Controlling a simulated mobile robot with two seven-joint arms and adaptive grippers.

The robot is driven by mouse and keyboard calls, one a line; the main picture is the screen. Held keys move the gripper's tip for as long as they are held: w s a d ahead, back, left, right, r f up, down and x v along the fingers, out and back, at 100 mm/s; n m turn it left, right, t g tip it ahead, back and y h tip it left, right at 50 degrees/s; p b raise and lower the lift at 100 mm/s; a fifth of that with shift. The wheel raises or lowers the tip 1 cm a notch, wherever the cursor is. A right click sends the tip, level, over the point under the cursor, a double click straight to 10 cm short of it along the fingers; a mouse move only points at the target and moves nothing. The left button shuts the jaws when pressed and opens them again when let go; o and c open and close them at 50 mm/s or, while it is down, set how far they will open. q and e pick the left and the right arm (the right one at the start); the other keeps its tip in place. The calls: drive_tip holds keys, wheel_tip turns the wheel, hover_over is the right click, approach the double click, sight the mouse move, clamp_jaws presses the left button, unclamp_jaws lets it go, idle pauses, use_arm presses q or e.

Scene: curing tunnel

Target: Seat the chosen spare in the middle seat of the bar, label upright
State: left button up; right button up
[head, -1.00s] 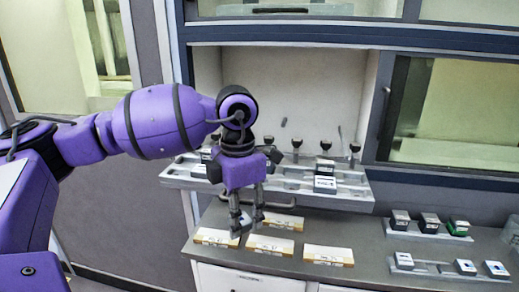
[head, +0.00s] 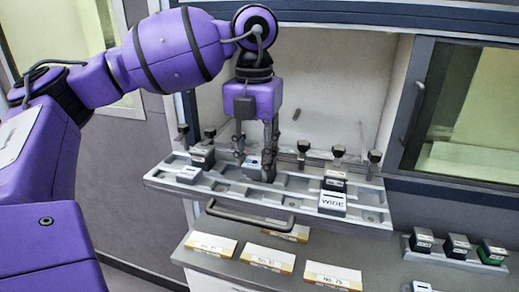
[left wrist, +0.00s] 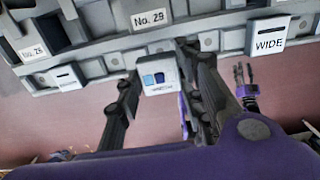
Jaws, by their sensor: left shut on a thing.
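The grey bar (head: 222,188) runs across the cabinet opening, with a row of seats. In the left wrist view its middle plate reads No. 29 (left wrist: 150,18). My left gripper (head: 256,168) is shut on a small pale block (head: 252,164) with blue marks at the bar's middle. In the left wrist view the block (left wrist: 160,76) sits between the fingertips, blue squares above small unreadable text. I cannot tell whether it touches the seat. A white block (head: 188,175) is seated to its left and a WIDE block (head: 332,204) to its right. My right gripper (left wrist: 245,80) seems to show small in the left wrist view.
Black knobs (head: 303,150) stand up along the bar's back. A handle (head: 250,217) juts out below its front. Several labelled cards (head: 268,259) lie on the counter below. Dark blocks (head: 456,246) stand in a rack at the right.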

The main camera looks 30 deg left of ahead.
sight(255, 178)
use_arm(q)
wheel_tip(255, 178, down, 3)
drive_tip(key=shift+w+r+b, duration=0.1)
drive_tip(key=shift+b, duration=0.25)
drive_tip(key=shift+f, duration=1.35)
use_arm(e)
drive_tip(key=shift+d+f, duration=0.2)
drive_tip(key=shift+f, duration=0.2)
drive_tip(key=shift+s+f, duration=0.2)
drive_tip(key=shift+s, duration=0.1)
use_arm(q)
drive_tip(key=shift+f, duration=0.25)
drive_tip(key=o, duration=1.3)
drive_tip(key=shift+c, duration=0.2)
